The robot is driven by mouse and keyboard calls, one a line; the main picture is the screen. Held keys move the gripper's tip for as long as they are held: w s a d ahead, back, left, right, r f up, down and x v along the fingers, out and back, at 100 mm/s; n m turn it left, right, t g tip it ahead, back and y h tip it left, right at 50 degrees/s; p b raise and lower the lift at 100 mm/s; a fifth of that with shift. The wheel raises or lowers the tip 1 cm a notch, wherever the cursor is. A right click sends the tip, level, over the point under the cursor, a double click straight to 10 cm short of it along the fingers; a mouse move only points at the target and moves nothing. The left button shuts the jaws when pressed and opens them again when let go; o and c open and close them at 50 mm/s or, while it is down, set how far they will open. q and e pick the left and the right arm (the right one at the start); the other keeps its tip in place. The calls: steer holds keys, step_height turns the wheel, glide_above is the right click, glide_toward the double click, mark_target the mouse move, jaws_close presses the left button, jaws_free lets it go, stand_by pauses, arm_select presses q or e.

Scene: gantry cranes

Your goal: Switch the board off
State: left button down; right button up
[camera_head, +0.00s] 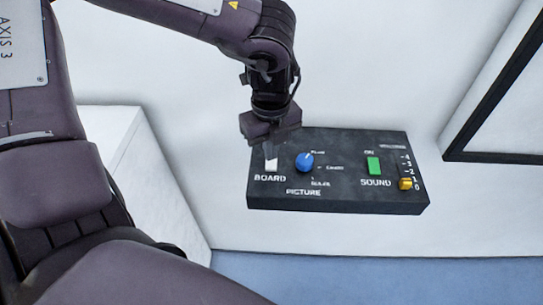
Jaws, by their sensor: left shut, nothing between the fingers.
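A dark control panel (340,180) is on the white wall. The white BOARD switch (271,164) is at its left end, with its upper part close to or partly behind my gripper. My left gripper (270,145) is shut and empty, pointing down at the panel's top left corner, just over the BOARD switch. I cannot tell whether it touches the switch. A blue PICTURE knob (305,162) is right of the switch. A green SOUND switch (373,165) marked ON and a yellow slider knob (405,184) are at the right. My right gripper is not in view.
A white box-like block (140,175) stands left of the panel, partly behind my arm. A black-framed board (500,100) is at the upper right. The blue floor (370,280) shows below. The wall between panel and frame is clear.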

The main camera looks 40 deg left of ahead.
mark_target(271, 166)
arm_select(q)
steer(key=shift+r+p, duration=1)
steer(key=shift+r, duration=1.2)
